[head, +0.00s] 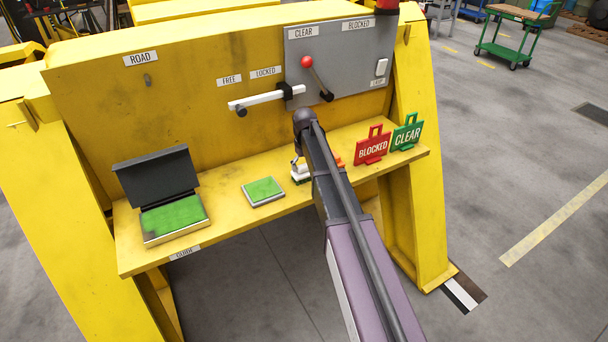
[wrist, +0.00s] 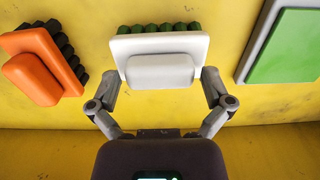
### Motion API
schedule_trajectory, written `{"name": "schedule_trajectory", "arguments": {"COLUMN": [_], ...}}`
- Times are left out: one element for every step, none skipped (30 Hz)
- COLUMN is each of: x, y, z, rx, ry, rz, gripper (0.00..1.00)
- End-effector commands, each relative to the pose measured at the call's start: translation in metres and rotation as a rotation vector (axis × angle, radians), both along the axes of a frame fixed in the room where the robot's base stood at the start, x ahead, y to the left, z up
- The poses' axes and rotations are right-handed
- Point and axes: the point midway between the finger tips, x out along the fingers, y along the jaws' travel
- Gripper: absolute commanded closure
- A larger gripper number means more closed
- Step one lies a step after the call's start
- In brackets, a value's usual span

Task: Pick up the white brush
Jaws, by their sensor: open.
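The white brush (wrist: 160,70) has a white back and handle with dark green bristles. It lies on the yellow shelf, in the middle of the wrist view. My gripper (wrist: 161,80) is open, with one finger on each side of the brush handle. I cannot tell whether the fingers touch it. In the head view the white brush (head: 300,172) shows partly beside my arm, which hides the rest of it and the gripper.
An orange brush (wrist: 42,65) lies close on one side of the white brush, a green pad (wrist: 288,46) on the other. An open box with green filling (head: 174,218) stands further left. Red BLOCKED (head: 372,148) and green CLEAR (head: 407,135) signs stand at right. The yellow panel (head: 180,110) rises behind.

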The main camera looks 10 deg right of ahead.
Motion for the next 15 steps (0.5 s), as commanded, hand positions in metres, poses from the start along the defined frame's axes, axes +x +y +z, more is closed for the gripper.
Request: {"name": "schedule_trajectory", "arguments": {"x": [0.0000, 0.0000, 0.0000, 0.0000, 0.0000, 0.0000, 0.0000, 0.0000, 0.0000, 0.0000, 0.0000, 0.0000, 0.0000, 0.0000, 0.0000], "y": [0.0000, 0.0000, 0.0000, 0.0000, 0.0000, 0.0000, 0.0000, 0.0000, 0.0000, 0.0000, 0.0000, 0.0001, 0.0001, 0.0001, 0.0001], "z": [0.0000, 0.0000, 0.0000, 0.0000, 0.0000, 0.0000, 0.0000, 0.0000, 0.0000, 0.0000, 0.0000, 0.0000, 0.0000, 0.0000, 0.0000], "rx": [0.000, 0.000, 0.000, 0.000, 0.000, 0.000, 0.000, 0.000, 0.000, 0.000, 0.000, 0.000, 0.000, 0.000, 0.000], "ry": [0.000, 0.000, 0.000, 0.000, 0.000, 0.000, 0.000, 0.000, 0.000, 0.000, 0.000, 0.000, 0.000, 0.000, 0.000], "rz": [0.000, 0.000, 0.000, 0.000, 0.000, 0.000, 0.000, 0.000, 0.000, 0.000, 0.000, 0.000, 0.000, 0.000, 0.000], "gripper": [0.00, 0.00, 0.00, 0.00, 0.00, 0.00, 0.00, 0.06, 0.18, 0.27, 0.36, 0.48, 0.56, 0.65, 0.69]}}
